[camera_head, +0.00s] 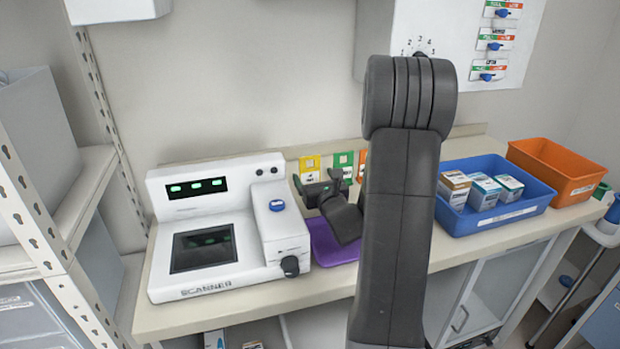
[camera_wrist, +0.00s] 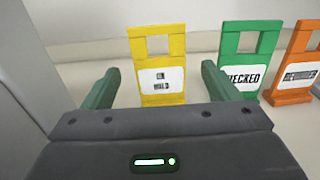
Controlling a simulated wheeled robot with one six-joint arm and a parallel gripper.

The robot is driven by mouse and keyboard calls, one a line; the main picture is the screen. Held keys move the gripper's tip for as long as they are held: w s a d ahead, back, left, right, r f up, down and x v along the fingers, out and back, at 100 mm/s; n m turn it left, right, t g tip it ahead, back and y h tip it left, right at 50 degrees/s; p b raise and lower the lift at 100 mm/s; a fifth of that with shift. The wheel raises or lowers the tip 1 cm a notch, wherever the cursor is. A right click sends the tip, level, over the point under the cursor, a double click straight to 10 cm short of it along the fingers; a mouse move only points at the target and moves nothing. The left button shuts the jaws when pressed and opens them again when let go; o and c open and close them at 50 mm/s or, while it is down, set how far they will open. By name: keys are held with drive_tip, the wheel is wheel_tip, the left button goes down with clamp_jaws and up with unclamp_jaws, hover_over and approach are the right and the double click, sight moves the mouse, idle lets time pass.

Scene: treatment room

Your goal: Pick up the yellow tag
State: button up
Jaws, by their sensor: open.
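The yellow tag (camera_wrist: 158,64) stands upright in the wrist view, with a square opening at its top and a white label reading "ON HOLD" or similar. It also shows in the head view (camera_head: 309,163) at the back of the counter, next to the scanner. My gripper (camera_wrist: 158,85) is open, with one green finger to the left of the tag and one to the right in the picture. The tag appears beyond the fingertips, and I cannot tell how far. In the head view my gripper (camera_head: 322,185) is just in front of the tags.
A green tag (camera_wrist: 243,60) labelled "CHECKED" and an orange tag (camera_wrist: 295,65) stand right of the yellow one. The white scanner (camera_head: 215,230) is close on the left. A purple mat (camera_head: 325,245) lies below my gripper. A blue bin (camera_head: 505,217) with boxes and an orange bin (camera_head: 572,178) stand right.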

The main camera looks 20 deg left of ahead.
sight(310, 170)
drive_tip(key=p+x, duration=0.1)
drive_tip(key=x, duration=0.5)
drive_tip(key=shift+w+a, duration=0.1)
drive_tip(key=c, duration=1.1)
drive_tip(key=shift+o, duration=0.2)
wheel_tip(310, 170, up, 10)
